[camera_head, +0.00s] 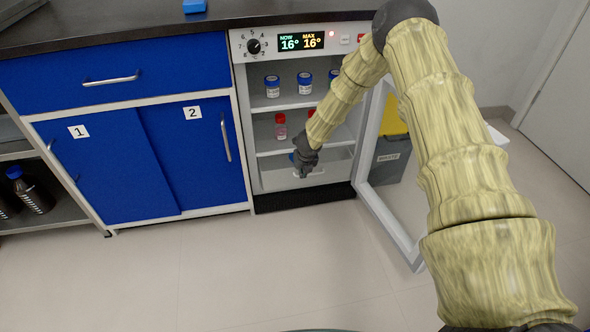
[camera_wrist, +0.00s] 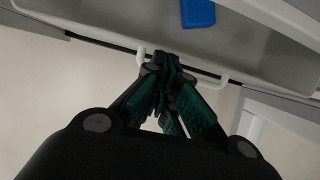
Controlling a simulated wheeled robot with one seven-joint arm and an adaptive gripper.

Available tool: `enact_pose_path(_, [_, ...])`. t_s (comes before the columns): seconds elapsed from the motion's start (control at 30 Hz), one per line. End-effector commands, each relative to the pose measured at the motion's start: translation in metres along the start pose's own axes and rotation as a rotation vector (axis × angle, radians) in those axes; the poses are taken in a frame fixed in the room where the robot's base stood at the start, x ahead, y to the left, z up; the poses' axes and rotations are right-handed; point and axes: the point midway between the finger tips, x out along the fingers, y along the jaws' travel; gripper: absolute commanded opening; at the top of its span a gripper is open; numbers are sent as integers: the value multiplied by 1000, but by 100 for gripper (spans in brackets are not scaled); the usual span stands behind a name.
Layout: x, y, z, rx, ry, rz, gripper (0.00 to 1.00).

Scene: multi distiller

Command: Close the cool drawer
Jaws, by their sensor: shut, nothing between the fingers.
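The cool drawer (camera_head: 336,170) is the pale bottom compartment of the open refrigerator (camera_head: 258,130). In the wrist view, the drawer (camera_wrist: 110,22) crosses the top, with a white bar handle (camera_wrist: 141,55) on its front. The head view does not clearly show how far out the drawer is. My gripper (camera_head: 304,170) is low in front of the drawer. In the wrist view, my gripper (camera_wrist: 166,62) is shut and empty, its fingertips between the two ends of the handle. The fingers hide the handle's middle, and I cannot tell whether they touch it.
The glass refrigerator door (camera_head: 390,226) stands open to the right, beside a yellow-lidded waste bin (camera_head: 388,158). Blue-capped bottles (camera_head: 304,84) and a red-capped bottle (camera_head: 281,127) stand on the shelves. Blue cabinets (camera_head: 195,150) are at left. The floor in front is clear.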

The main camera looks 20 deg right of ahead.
Motion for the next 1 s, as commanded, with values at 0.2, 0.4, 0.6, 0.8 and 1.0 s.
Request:
enact_pose_path(0.2, [1, -18, 5, 19, 1, -7, 0])
enact_pose_path(0.4, [2, -21, 6, 22, 0, -8, 0])
enact_pose_path(0.6, [3, -20, 6, 21, 0, -8, 0])
enact_pose_path(0.8, [3, -18, 6, 19, 0, -7, 0])
enact_pose_path(1.0, [4, -10, -1, 10, 1, -4, 0])
